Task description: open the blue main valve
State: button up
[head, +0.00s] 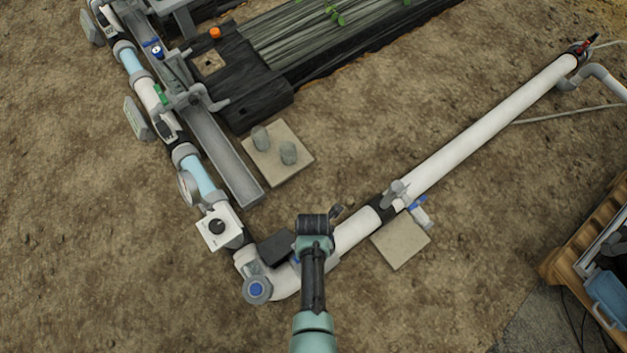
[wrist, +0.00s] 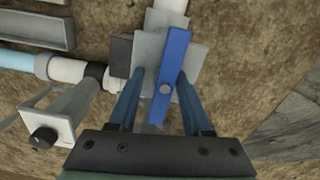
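The right finger looks closer to the bar than the left; I cannot tell whether either touches. In the head view my arm and the dark gripper body (head: 277,248) hide most of this valve above the white pipe.
A white box with a black knob (head: 217,227) stands close left; it also shows in the wrist view (wrist: 45,137). A round blue-capped fitting (head: 257,289) sits at the pipe elbow.

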jog(key=shift+s+d+f, duration=0.15)
jog(key=shift+s+d, duration=0.25)
jog(key=shift+r+p, duration=0.3)
jog(key=shift+p, duration=0.15)
jog(key=r+p, duration=0.4)
jog(key=r, duration=0.1)
jog(key=r+p, duration=0.4)
jog(key=p, duration=0.1)
jog(key=shift+w+a+r, duration=0.15)
jog(key=shift+w+r, duration=0.05)
jog(key=shift+r, duration=0.2)
jog(key=shift+f, duration=0.15)
jog(key=shift+a, duration=0.15)
